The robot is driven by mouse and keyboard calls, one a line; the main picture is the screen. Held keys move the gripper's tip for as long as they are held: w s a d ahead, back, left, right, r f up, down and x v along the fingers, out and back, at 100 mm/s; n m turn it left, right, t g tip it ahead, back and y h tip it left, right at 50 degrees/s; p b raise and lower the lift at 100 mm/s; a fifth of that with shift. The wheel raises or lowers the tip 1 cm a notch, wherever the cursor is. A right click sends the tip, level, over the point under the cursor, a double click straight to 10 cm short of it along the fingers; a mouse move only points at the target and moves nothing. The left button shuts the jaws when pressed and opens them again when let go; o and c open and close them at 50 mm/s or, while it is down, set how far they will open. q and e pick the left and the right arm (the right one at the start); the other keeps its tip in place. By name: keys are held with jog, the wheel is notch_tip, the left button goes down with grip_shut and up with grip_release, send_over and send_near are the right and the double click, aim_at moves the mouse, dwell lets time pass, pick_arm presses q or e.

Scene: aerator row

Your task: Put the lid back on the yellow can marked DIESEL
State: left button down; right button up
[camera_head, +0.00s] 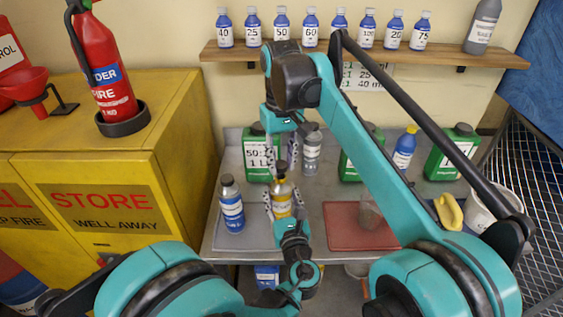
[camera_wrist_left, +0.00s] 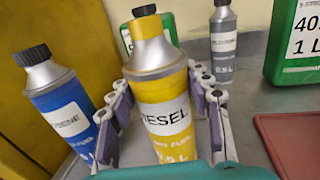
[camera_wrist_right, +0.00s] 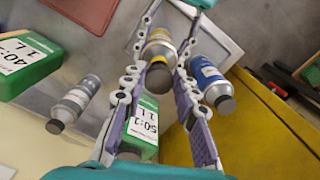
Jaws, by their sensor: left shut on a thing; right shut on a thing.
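The yellow DIESEL can (camera_head: 282,196) stands upright over a grey mat on the bench, with a grey shoulder and a yellow neck; its label faces the left wrist camera (camera_wrist_left: 168,118). My left gripper (camera_head: 284,207) is shut around its body from the front. My right gripper (camera_head: 281,170) points down from above and is shut on the dark lid (camera_wrist_right: 158,78) at the can's top. The lid also shows at the top edge of the left wrist view (camera_wrist_left: 144,10), in line with the neck. I cannot tell whether it is fully seated.
A blue can (camera_head: 231,207) stands close left of the DIESEL can. A grey can (camera_head: 311,152) and a green 50:1 canister (camera_head: 257,155) stand behind. A red mat (camera_head: 345,232) with a clear cup (camera_head: 370,212) lies to the right. The yellow cabinet (camera_head: 100,160) bounds the left side.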

aim_at(282, 166)
jog(key=shift+f, duration=0.25)
dwell(0.3)
jog(key=shift+f, duration=0.9)
jog(key=shift+f, duration=0.55)
